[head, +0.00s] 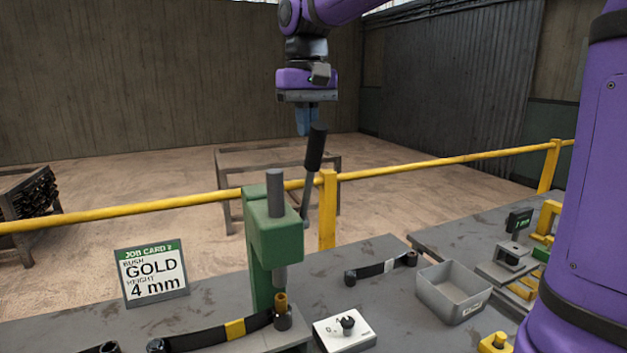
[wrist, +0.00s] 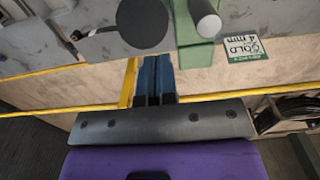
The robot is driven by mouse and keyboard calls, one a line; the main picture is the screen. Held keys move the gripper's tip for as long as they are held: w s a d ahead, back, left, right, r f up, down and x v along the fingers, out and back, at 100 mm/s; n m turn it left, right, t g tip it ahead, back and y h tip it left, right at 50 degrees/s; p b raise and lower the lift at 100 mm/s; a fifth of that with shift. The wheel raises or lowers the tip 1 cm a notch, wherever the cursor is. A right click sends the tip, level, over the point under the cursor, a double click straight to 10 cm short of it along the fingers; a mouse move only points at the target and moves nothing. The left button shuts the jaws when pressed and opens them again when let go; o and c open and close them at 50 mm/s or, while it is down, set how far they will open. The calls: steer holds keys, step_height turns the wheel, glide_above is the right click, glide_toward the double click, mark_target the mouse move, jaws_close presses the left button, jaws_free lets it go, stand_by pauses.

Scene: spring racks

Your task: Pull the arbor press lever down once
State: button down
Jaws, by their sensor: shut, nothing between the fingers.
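The green arbor press (head: 272,240) stands on the grey bench, its grey ram (head: 275,194) upright through the head. Its lever (head: 315,150) slants up to the right and ends in a thick black grip. In the wrist view the grip's round end (wrist: 143,24) shows left of the ram top (wrist: 206,24). My gripper (head: 303,133) is shut and empty, its blue fingers pointing down just above and slightly left of the grip's top. Its fingers also show in the wrist view (wrist: 156,75). I cannot tell whether they touch the grip. A gold bush (head: 281,302) sits under the ram.
A job card (head: 152,272) reading GOLD, 4 mm stands left of the press. A leaf spring (head: 215,333) reaches the press base. A grey bin (head: 452,292) and a white gauge block (head: 345,330) are to the right. A yellow rail (head: 130,211) runs behind the bench.

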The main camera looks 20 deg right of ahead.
mark_target(322, 140)
steer(key=shift+s, duration=0.1)
steer(key=shift+s, duration=1.15)
steer(key=shift+s+f, duration=0.6)
steer(key=shift+s, duration=0.35)
steer(key=shift+s+f, duration=0.55)
steer(key=shift+s, duration=0.35)
steer(key=s+f, duration=0.3)
steer(key=shift+f, duration=0.1)
